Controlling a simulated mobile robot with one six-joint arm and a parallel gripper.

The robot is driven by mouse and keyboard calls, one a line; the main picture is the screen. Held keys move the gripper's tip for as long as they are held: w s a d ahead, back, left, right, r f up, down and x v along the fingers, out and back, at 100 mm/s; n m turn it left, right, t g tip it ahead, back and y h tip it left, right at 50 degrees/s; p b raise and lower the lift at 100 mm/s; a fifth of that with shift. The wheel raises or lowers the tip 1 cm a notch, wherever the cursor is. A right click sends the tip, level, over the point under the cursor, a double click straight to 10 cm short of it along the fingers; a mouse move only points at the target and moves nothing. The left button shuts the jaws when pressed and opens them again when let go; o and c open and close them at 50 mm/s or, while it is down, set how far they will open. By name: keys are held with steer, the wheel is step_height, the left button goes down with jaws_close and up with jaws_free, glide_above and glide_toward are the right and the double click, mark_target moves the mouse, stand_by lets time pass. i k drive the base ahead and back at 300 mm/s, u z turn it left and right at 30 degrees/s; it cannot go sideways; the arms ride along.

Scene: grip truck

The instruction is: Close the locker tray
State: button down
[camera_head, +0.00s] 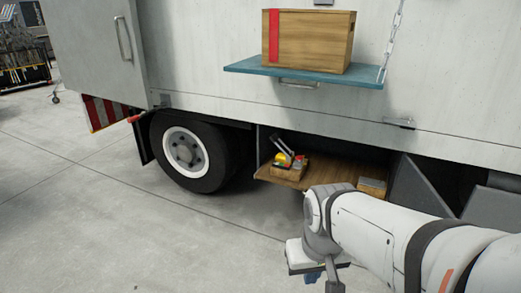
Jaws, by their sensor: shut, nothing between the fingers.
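A wooden locker tray (335,175) sits low under the truck side, right of the wheel, and extends out of an open locker. A small wooden box (287,173) with yellow, red and grey items stands on its left part. Another small box (372,187) lies on its right part. My gripper (312,276) is at the bottom of the picture, in front of and below the tray in the image. It is shut and empty, and appears apart from the tray. My arm hides part of the tray's front edge and right side.
A blue shelf (245,67) on the truck side carries a wooden crate (320,40) and hangs by a chain (391,40). A truck wheel (187,153) stands left of the locker. Grey panels (420,188) stand at its right. The concrete floor (110,215) at left is clear.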

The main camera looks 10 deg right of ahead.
mark_target(288, 171)
steer(key=u, duration=0.4)
steer(key=i, duration=0.65)
steer(key=u, duration=0.35)
steer(key=i, duration=1.3)
steer(key=z, duration=0.7)
steer(key=k, duration=0.6)
steer(key=u, duration=0.6)
steer(key=k, duration=0.1)
steer(key=z, duration=0.75)
steer(key=i, duration=0.7)
steer(key=u, duration=0.05)
